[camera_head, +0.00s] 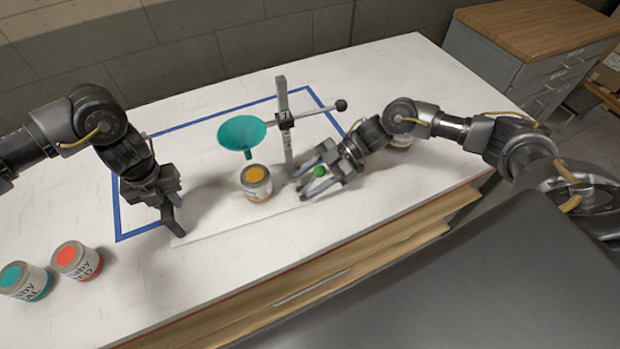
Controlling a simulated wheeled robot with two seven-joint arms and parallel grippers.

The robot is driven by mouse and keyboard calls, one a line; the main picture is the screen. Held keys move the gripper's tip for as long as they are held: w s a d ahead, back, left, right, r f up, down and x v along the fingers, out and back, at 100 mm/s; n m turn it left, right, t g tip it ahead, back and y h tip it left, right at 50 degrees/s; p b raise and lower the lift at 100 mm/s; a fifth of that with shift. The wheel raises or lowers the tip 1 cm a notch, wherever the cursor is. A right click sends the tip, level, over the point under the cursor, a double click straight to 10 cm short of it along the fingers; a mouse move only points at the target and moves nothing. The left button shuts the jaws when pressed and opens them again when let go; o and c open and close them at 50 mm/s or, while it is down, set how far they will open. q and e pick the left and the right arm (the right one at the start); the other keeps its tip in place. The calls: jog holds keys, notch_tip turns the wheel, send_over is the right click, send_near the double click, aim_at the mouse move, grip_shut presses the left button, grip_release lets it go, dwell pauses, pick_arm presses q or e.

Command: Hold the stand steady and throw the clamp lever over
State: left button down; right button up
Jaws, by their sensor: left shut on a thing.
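The stand has a grey upright post (284,100) with a cross clamp (285,120). A rod with a black ball knob (341,105) runs through the clamp, and a teal funnel (240,132) hangs on its left side. A thin pale base plate seems to lie under it. My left gripper (178,225) is shut low at the plate's left end; its fingers hide what they grip, apparently the plate's edge. My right gripper (307,183) is right of the post's foot, fingers apart around a green ball (320,171), apparently the lever's knob. The rest of the lever is hidden.
A can with an orange-yellow top (256,183) stands below the funnel, close left of my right gripper. Teal (24,281) and red (77,260) cans stand front left. Another can (400,141) is partly hidden behind my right arm. Blue tape (210,117) outlines the work area.

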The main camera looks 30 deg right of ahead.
pick_arm(q)
jog(key=c, duration=1.1)
grip_release()
pick_arm(e)
jog(key=v, duration=1.2)
pick_arm(q)
jog(key=shift+r, duration=0.1)
notch_tip(320, 180, up, 12)
jog(key=shift+f, duration=0.1)
pick_arm(e)
jog(key=shift+w+r, duration=0.1)
